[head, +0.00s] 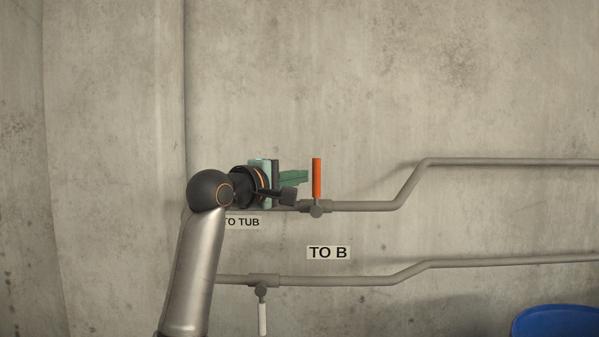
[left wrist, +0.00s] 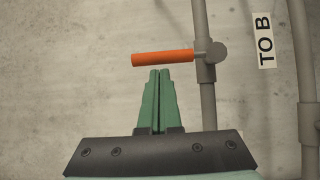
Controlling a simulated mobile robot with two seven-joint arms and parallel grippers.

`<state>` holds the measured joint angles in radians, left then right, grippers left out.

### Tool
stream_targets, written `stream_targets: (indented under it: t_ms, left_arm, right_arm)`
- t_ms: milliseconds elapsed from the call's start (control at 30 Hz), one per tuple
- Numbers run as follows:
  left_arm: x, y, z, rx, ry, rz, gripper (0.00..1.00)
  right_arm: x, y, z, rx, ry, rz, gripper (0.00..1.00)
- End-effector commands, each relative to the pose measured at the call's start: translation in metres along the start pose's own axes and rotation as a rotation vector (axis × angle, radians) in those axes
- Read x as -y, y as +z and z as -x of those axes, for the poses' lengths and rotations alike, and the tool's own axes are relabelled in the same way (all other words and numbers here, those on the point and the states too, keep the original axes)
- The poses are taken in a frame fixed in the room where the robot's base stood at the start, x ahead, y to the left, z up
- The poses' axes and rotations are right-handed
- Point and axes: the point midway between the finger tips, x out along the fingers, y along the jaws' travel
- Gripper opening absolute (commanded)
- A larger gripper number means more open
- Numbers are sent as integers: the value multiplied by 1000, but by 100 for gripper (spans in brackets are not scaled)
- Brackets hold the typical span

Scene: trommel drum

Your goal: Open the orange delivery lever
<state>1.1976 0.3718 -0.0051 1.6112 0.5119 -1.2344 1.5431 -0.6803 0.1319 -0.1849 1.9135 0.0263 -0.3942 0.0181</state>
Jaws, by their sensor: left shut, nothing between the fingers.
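The orange delivery lever (head: 317,178) stands upright on a valve (head: 316,208) on the upper grey pipe, at right angles to the pipe. My left gripper (head: 306,177) is just left of the lever in the head view, its green fingers pointing right toward it. In the left wrist view the lever (left wrist: 162,58) lies across the picture just beyond the fingertips of my left gripper (left wrist: 159,72). The two fingers are together with nothing between them. A small gap shows between fingertips and lever. My right gripper is in neither view.
A lower pipe (head: 350,281) carries a white lever (head: 262,318) hanging down. A "TO B" label (head: 328,253) and a partly hidden "TO TUB" label (head: 243,222) are on the concrete wall. A blue tub (head: 555,322) is at the lower right. The wall above the lever is clear.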

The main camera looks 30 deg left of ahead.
Motion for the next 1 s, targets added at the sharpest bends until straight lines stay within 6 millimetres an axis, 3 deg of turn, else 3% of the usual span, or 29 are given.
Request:
stream_targets:
  t_ms: [467, 1000]
  left_arm:
    - [0, 3, -3, 0, -4, -5, 0]
    - [-3, 4, -10, 0, -95, -144, 0]
  right_arm:
    - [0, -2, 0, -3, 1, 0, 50]
    - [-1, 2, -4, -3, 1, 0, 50]
